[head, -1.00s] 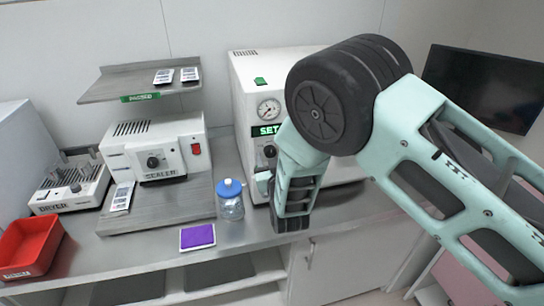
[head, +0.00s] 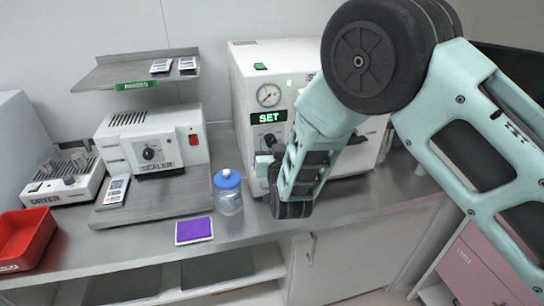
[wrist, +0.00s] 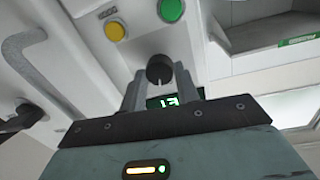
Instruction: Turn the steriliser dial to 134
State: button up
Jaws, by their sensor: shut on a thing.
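The steriliser (head: 248,85) is a white box on the counter with a pressure gauge (head: 269,95) and a lit green display (head: 272,117) reading SET. Its dark round dial (wrist: 159,69) shows in the wrist view between the fingertips of my gripper (wrist: 160,84), which is shut on it. The dial's pale pointer mark points down in that view, towards the display, which is upside down and partly hidden by the fingers. In the head view my arm covers much of the steriliser's front, and I cannot read the dial's setting there.
A blue-lidded jar (head: 229,193) stands close left of my gripper, with a purple pad (head: 194,230) near the counter edge. The sealer (head: 155,150), dryer (head: 62,182) and red tray (head: 25,238) are further left. A yellow button (wrist: 116,31) and green button (wrist: 171,10) are near the dial.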

jog(key=m+b, duration=0.6)
jog(key=b, duration=0.4)
jog(key=shift+d+m, duration=0.1)
jog(key=shift+m, duration=0.2)
jog(key=o, duration=1)
jog(key=shift+s, duration=0.1)
jog(key=b+v, duration=0.1)
jog(key=v, duration=0.4)
jog(key=b+v, duration=0.2)
jog(key=v, duration=0.4)
jog(key=b+v, duration=0.1)
jog(key=v, duration=0.5)
jog(key=shift+s+d+r, duration=0.1)
jog(key=shift+d+r, duration=0.1)
jog(key=shift+r, duration=0.15)
